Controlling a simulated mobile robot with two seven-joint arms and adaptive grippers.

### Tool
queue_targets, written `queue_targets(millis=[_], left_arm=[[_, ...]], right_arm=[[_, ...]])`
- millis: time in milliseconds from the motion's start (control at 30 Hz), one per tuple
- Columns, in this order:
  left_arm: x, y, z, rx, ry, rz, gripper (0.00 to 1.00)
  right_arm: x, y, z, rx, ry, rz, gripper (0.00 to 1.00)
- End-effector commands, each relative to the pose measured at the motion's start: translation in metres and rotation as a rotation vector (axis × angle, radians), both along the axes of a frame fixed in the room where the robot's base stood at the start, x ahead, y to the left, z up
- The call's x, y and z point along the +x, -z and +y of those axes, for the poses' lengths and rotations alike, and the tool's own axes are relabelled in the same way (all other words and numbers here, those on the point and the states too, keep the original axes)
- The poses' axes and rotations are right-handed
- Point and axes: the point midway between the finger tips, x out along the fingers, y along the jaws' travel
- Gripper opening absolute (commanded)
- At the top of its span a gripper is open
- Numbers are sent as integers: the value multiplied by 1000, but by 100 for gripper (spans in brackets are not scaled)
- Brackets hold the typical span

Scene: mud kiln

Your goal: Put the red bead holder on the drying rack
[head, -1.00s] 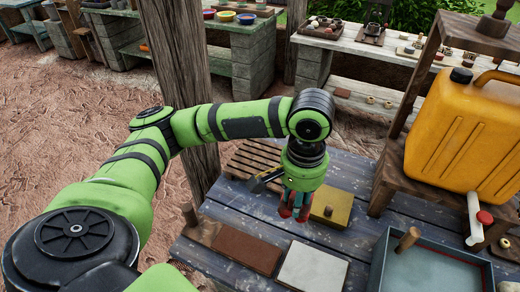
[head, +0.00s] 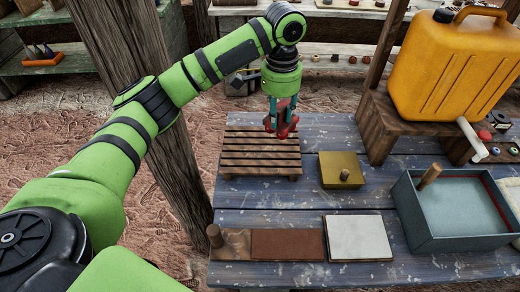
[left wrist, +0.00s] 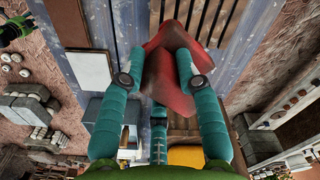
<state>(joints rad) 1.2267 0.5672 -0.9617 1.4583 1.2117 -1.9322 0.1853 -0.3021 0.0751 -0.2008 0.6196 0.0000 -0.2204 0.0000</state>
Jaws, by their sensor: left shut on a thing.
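My left gripper (head: 281,122) is shut on the red bead holder (head: 281,126) and holds it up near the back of the table. The holder also shows in the left wrist view (left wrist: 165,80) as a red, angular piece between the teal fingers, which hide part of it. The drying rack (head: 260,153) is a low wooden slatted stand at the table's back left. In the head view the holder appears over the rack's back right part. In the left wrist view the rack's slats (left wrist: 215,18) lie beyond the holder.
A yellow box with a knob (head: 341,170) stands right of the rack. A brown slab (head: 287,244) and a white slab (head: 357,238) lie at the front. A blue-grey tray (head: 450,240) and a yellow jerrycan (head: 440,65) stand at the right. A wooden post (head: 130,60) rises at the left.

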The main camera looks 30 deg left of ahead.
Motion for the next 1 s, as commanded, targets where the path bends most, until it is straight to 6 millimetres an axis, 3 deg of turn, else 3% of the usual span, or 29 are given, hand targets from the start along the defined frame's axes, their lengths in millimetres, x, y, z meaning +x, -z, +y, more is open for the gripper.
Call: queue_targets(millis=[200, 500, 800, 1000], left_arm=[[46, 5, 15, -3, 269, 1, 7], [81, 22, 36, -2, 665, 0, 7], [87, 35, 46, 0, 893, -1, 7], [72, 48, 69, 2, 907, 2, 7]], right_arm=[[5, 13, -8, -10, 2, -6, 40], [5, 26, -8, -11, 1, -6, 40], [4, 30, -6, -7, -1, -6, 40], [2, 20, 0, 0, -1, -3, 40]])
